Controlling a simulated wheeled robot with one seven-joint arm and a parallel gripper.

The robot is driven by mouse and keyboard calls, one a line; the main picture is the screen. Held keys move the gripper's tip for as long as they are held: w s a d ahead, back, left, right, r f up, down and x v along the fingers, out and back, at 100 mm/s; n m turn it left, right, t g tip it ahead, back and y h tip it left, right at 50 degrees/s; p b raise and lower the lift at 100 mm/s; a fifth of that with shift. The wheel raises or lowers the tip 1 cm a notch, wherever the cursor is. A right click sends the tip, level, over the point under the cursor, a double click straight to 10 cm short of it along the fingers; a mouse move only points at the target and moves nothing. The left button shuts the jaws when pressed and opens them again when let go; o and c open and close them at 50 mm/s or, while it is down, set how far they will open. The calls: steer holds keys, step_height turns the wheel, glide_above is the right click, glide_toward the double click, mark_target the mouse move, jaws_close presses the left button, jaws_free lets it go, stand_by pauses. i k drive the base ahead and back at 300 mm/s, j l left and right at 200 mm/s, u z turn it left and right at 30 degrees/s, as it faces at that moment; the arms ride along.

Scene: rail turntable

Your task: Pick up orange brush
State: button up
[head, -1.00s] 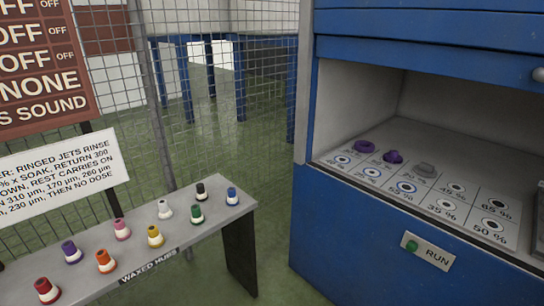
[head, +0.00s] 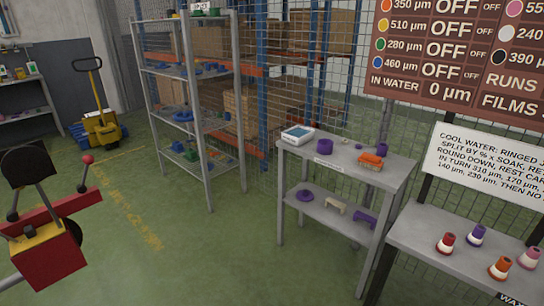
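An orange object (head: 371,160), which looks like a brush lying on its side, rests on the top of a small grey two-level table (head: 340,168) right of the middle. It is small in the view, so its bristles cannot be made out clearly. My gripper is not in view.
Beside the orange object stand purple pieces (head: 325,146) and a white-and-blue device (head: 298,134). A bench with waxed hubs (head: 478,236) is at right, below a sign board. A grey shelf rack (head: 206,170) stands behind left. A red-and-yellow machine (head: 50,255) is at front left. Green floor between is open.

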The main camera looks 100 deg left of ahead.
mark_target(369, 161)
steer(key=u, duration=2.85)
steer(key=i+u, duration=0.25)
steer(key=i, duration=0.35)
steer(key=i+u, duration=0.3)
steer(key=i, duration=0.35)
steer(key=i+l+u, duration=0.25)
steer(key=i, duration=0.35)
